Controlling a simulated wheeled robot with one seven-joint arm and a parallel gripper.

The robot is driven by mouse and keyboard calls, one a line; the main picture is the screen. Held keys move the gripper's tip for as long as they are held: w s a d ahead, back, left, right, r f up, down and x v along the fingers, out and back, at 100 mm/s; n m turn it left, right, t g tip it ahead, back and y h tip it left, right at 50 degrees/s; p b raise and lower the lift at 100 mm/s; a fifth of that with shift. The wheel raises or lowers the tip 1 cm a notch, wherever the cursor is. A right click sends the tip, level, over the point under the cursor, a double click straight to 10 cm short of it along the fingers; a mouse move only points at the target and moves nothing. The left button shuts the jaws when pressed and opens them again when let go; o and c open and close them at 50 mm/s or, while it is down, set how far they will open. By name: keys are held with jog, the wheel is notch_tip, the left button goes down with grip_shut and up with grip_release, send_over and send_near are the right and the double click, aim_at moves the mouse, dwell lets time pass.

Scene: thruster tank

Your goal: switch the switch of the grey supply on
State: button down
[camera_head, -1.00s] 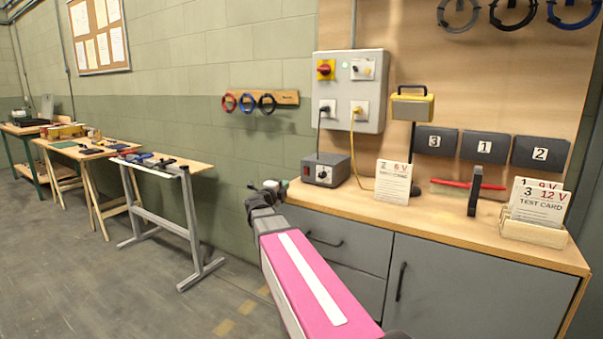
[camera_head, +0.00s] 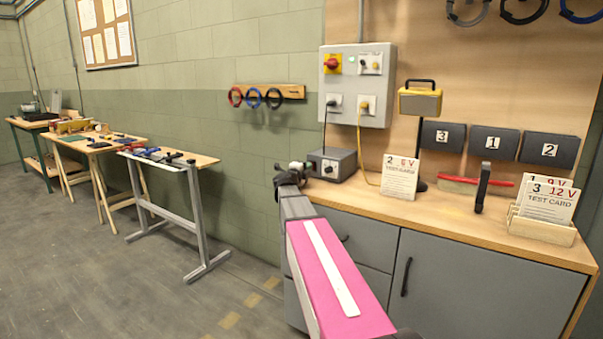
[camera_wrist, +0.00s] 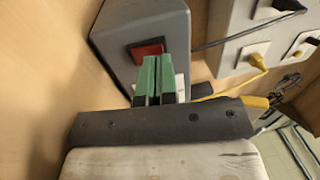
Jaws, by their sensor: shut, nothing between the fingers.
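The grey supply (camera_head: 345,160) is a small box on the wooden bench, against the wall end of the bench top. It also shows in the wrist view (camera_wrist: 160,18), with a red switch (camera_wrist: 147,49) on its face. My gripper (camera_wrist: 158,62) has green fingers held together with nothing between them. The fingertips are right in front of the supply's face, at the lower right edge of the red switch, and cover part of it. I cannot tell whether they touch it. In the head view my gripper (camera_head: 305,167) is at the supply's left front, and the switch cannot be made out.
A grey wall panel (camera_head: 380,85) with a red-yellow knob hangs above the supply; black and yellow cables run down from it. A test card (camera_head: 400,178) stands right of the supply. A yellow-topped device (camera_head: 420,103) and a card holder (camera_head: 542,230) are farther right.

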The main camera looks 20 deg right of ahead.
jog(key=shift+w+d+r, duration=0.1)
jog(key=shift+w+d, duration=0.3)
jog(key=shift+d, duration=0.1)
jog(key=shift+w+d+r, duration=0.1)
jog(key=shift+d, duration=0.05)
